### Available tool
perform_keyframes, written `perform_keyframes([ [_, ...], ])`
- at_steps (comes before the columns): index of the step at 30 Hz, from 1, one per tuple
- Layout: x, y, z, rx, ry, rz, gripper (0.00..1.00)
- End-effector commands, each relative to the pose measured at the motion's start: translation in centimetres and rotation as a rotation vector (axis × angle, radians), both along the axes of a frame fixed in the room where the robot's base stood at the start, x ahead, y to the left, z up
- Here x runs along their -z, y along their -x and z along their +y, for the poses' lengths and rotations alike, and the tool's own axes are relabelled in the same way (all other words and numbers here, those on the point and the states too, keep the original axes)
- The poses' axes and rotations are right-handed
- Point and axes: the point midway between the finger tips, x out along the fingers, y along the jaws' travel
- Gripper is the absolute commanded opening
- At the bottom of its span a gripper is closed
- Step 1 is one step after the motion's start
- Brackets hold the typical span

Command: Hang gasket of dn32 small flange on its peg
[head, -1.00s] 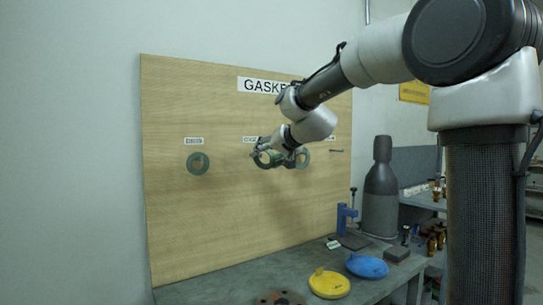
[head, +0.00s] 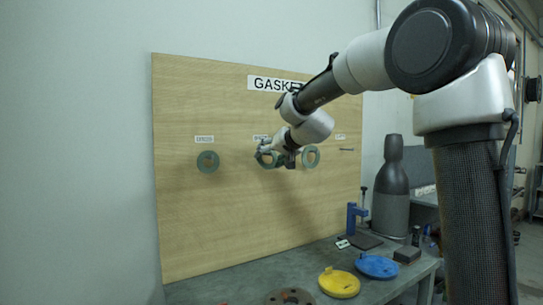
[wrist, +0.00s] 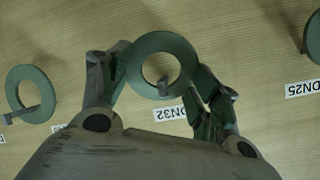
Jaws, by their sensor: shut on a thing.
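My gripper (head: 278,155) is in front of the board at the middle label, shut on a green ring gasket (wrist: 161,41). In the wrist view the fingers (wrist: 163,66) sit on either side of the ring. The DN32 label (wrist: 170,113) is beside the ring. A short peg (wrist: 163,84) shows within the ring's hole; I cannot tell how far the ring is over it. In the head view the held gasket (head: 264,161) is partly hidden by my gripper.
Other green gaskets hang at left (head: 207,161) and right (head: 311,156) on the wooden board (head: 220,220). A bare peg (head: 346,149) is farther right.

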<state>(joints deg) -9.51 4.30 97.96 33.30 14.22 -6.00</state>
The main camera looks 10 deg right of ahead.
Motion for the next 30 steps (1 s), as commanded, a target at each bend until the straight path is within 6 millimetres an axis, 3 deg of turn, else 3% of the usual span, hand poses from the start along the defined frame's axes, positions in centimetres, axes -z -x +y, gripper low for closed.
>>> perform_keyframes([
  [14, 0.02, 0.0, -0.01, 0.0, 0.0, 0.0, 0.44],
  [15, 0.02, 0.0, -0.01, 0.0, 0.0, 0.0, 0.67],
  [19, 0.01, 0.01, -0.02, 0.0, 0.0, 0.0, 0.88],
  [30, -0.08, 0.19, -0.08, 0.0, 0.0, 0.0, 0.88],
])
